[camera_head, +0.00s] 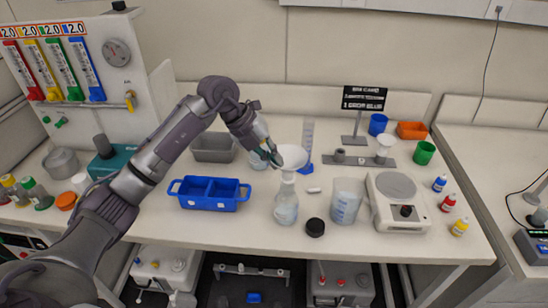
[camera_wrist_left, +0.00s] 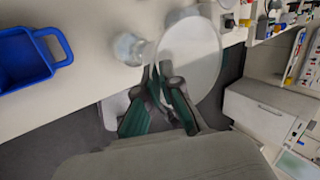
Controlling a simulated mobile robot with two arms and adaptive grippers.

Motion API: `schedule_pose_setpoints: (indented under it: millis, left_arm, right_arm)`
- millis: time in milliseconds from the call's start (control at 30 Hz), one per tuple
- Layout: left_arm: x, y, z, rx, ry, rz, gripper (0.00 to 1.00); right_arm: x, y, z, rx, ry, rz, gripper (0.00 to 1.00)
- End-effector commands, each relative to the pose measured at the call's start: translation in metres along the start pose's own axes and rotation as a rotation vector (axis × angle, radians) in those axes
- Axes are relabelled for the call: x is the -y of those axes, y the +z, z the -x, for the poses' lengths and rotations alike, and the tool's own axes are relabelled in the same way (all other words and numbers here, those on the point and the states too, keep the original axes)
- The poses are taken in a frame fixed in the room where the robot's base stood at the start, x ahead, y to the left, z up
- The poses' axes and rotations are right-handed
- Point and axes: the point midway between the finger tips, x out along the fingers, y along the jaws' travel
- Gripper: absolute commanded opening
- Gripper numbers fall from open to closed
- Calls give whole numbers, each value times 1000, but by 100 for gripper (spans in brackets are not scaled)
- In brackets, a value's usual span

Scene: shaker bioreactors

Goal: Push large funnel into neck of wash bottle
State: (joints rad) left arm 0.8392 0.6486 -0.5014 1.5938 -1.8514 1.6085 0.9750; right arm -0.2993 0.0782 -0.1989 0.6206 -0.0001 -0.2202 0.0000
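The large white funnel (camera_head: 292,155) is at the fingertips of my left gripper (camera_head: 273,156), which looks shut on it. In the left wrist view the funnel's wide round mouth (camera_wrist_left: 190,62) shows close to the fingers (camera_wrist_left: 163,88). The wash bottle (camera_head: 286,207) stands upright on the bench, and in the head view the funnel appears directly over its neck. I cannot tell whether the funnel's stem is inside the neck. A clear bottle, likely the same one, shows beside the funnel in the left wrist view (camera_wrist_left: 130,48). My right gripper is not in view.
A blue divided tray (camera_head: 210,205) is left of the bottle. A black cap (camera_head: 315,227), a beaker (camera_head: 346,201) and a balance (camera_head: 398,207) are to its right. A measuring cylinder (camera_head: 307,145) stands behind. A smaller funnel (camera_head: 385,146) sits in a stand.

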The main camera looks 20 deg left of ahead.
Motion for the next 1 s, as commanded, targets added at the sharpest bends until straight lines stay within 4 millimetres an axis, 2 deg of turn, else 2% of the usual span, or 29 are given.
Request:
schedule_pose_setpoints:
  millis: [1000]
  left_arm:
    - [-6,0,-8,-1,1,0,0]
  right_arm:
    - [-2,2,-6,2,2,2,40]
